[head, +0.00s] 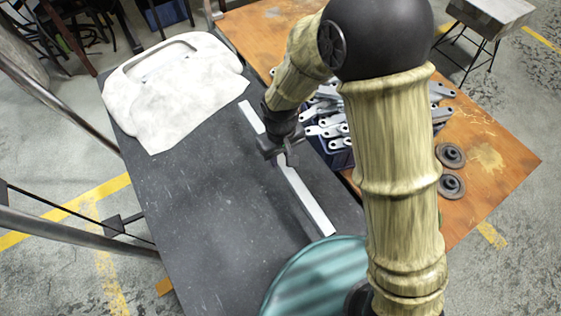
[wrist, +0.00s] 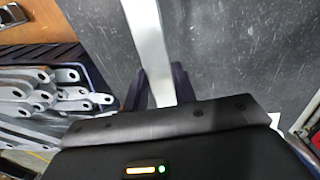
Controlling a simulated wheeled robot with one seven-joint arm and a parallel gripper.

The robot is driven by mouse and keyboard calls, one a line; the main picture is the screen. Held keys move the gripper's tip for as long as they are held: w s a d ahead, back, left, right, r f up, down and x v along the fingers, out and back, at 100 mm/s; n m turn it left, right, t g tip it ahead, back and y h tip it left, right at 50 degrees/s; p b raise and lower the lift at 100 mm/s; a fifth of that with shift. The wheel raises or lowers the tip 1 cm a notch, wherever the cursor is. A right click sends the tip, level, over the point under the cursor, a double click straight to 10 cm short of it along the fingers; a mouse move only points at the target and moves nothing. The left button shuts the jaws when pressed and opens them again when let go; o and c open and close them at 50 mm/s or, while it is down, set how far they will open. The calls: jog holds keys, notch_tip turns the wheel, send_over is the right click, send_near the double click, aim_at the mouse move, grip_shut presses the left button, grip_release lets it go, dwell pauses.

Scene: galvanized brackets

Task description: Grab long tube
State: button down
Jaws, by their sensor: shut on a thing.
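The long tube (head: 309,202) is a straight, light silver-grey bar over the dark table (head: 215,230), running diagonally from upper left to lower right in the head view. My gripper (head: 281,157) is around its middle, with jaws shut on it. In the wrist view the tube (wrist: 149,45) runs up from between the two dark fingers (wrist: 158,88). The part of the tube under my gripper is hidden. I cannot tell whether the tube touches the table or is slightly above it.
A dark blue crate (wrist: 95,80) of galvanized brackets (wrist: 40,92) stands beside the table on an orange-brown surface (head: 500,165). Two dark discs (head: 451,186) lie there. A crumpled white cover (head: 170,90) lies at the table's far left. The table's left middle is clear.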

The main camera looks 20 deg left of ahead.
notch_tip(320, 180, up, 2)
jog(key=shift+r, duration=0.2)
jog(key=shift+w, duration=0.15)
dwell(0.4)
